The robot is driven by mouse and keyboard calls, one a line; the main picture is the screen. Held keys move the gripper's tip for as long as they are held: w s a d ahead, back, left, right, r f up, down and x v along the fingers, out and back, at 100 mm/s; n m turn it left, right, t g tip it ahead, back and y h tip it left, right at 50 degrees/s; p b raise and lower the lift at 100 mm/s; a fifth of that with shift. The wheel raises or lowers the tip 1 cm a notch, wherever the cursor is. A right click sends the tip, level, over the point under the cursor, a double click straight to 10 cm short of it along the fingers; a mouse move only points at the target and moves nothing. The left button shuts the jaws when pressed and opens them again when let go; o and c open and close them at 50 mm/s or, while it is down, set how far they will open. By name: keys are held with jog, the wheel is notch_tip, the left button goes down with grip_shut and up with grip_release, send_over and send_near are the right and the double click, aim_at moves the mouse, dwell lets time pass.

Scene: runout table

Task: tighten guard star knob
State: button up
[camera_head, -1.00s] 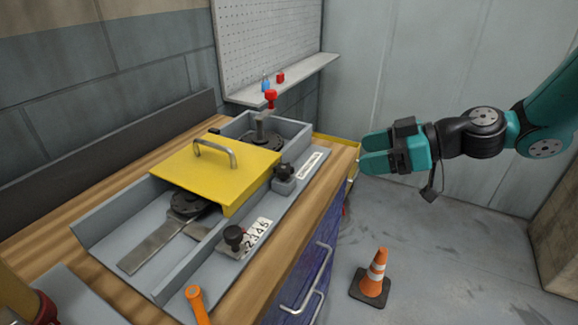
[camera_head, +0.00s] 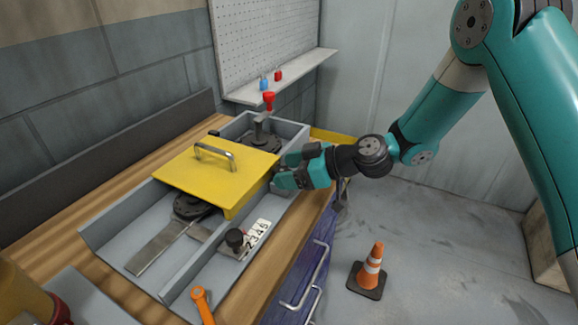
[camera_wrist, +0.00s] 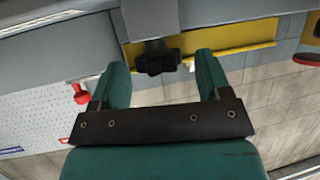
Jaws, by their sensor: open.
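The star knob is dark with a lobed head; in the wrist view the star knob (camera_wrist: 157,58) is between and slightly beyond my two fingertips, with a gap on both sides. My gripper (camera_head: 280,171) is open at the right edge of the yellow guard (camera_head: 205,178), and in the head view it hides the knob and most of its grey block. In the wrist view my gripper's teal fingers (camera_wrist: 161,66) straddle the knob without visibly touching it. The yellow guard lies closed-looking across the grey trough, with a metal handle on top.
A second black knob (camera_head: 235,238) stands by a number plate (camera_head: 258,235) nearer the front. A red-topped post (camera_head: 268,100) rises behind the guard. An orange-handled tool (camera_head: 202,305) lies at the front. A traffic cone (camera_head: 371,270) stands on the floor; open floor is to the right.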

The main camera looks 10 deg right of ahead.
jog(key=shift+a, duration=0.1)
jog(key=c, duration=0.9)
jog(key=shift+a+f+m+t+b, duration=0.15)
jog(key=shift+m+t+b, duration=0.15)
jog(key=shift+t+b, duration=0.15)
jog(key=shift+c, duration=0.2)
jog(key=shift+s+m+t+h+b, duration=0.15)
jog(key=shift+m+t+h+b, duration=0.55)
jog(key=shift+m+t, duration=0.2)
jog(key=shift+s+a+r+m+t+h+p, duration=0.1)
jog(key=shift+m+t+h+p, duration=0.1)
jog(key=shift+m+t+h, duration=0.15)
jog(key=shift+r+m+t+h+p, duration=0.15)
jog(key=shift+m+t+h, duration=0.1)
jog(key=shift+m+t, duration=0.2)
jog(key=shift+f+m+t, duration=0.1)
jog(key=shift+m+t, duration=0.15)
jog(key=shift+m, duration=0.05)
jog(key=o, duration=0.9)
jog(key=shift+o, duration=0.2)
